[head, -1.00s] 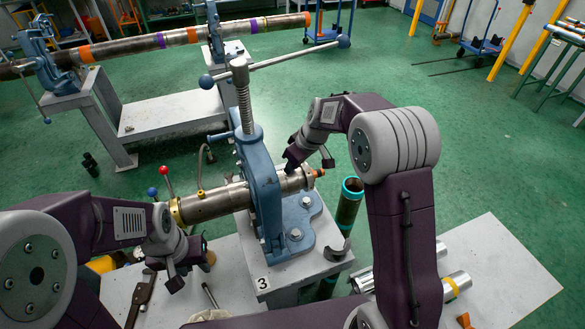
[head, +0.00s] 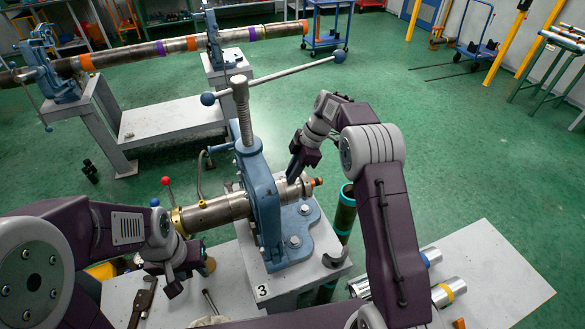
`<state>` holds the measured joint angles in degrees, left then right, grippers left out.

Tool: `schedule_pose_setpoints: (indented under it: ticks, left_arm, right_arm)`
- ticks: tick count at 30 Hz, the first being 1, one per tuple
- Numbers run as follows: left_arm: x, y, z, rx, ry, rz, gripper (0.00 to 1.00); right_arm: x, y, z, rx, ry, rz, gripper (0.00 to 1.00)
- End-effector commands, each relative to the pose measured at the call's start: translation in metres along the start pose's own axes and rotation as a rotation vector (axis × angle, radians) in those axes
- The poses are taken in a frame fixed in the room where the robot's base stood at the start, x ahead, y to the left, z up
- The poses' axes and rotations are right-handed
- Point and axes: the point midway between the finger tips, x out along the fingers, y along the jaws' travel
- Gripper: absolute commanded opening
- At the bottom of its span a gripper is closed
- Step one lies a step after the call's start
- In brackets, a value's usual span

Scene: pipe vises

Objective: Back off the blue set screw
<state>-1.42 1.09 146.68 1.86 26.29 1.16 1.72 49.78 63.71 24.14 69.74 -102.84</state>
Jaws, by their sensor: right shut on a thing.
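A steel tool body (head: 215,209) lies level through the blue pipe vise (head: 262,205) on the stand marked 3. My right gripper (head: 293,178) points down onto the tool's right end, just right of the vise. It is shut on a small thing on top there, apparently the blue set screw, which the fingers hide. An orange-tipped fitting (head: 316,181) sticks out beyond it. My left gripper (head: 184,278) is open and empty, below the tool's left end and over the grey bench.
A red knob (head: 166,181) and a dark blue knob (head: 155,202) rise from the tool's left end. The vise handle (head: 275,77) spans overhead. A dark upright pipe (head: 344,215) stands close on the right. Several metal cylinders lie on the right bench (head: 490,290).

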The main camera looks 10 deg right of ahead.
Motion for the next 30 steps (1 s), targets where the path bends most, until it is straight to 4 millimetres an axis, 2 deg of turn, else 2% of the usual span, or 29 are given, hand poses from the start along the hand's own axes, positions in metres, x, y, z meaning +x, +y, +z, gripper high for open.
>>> schedule_pose_setpoints:
  ticks: [1, 15, 21, 30]
  left_arm:
    - [-0.012, 0.0, -0.001, 0.0, 0.0, 0.0, 0.4]
    - [-0.064, 0.001, -0.007, 0.0, 0.0, 0.0, 0.4]
    - [-0.075, 0.002, -0.008, 0.0, 0.0, 0.0, 0.4]
    - [-0.082, 0.002, -0.008, 0.0, 0.0, 0.0, 0.4]
  right_arm:
    - [-0.003, -0.001, -0.001, -0.037, -0.002, -0.023, 0.0]
    - [-0.001, 0.002, -0.001, -0.392, -0.002, -0.171, 0.0]
    - [0.001, 0.003, -0.001, -0.474, -0.002, -0.205, 0.0]
    - [0.003, 0.003, 0.0, -0.529, -0.002, -0.228, 0.0]
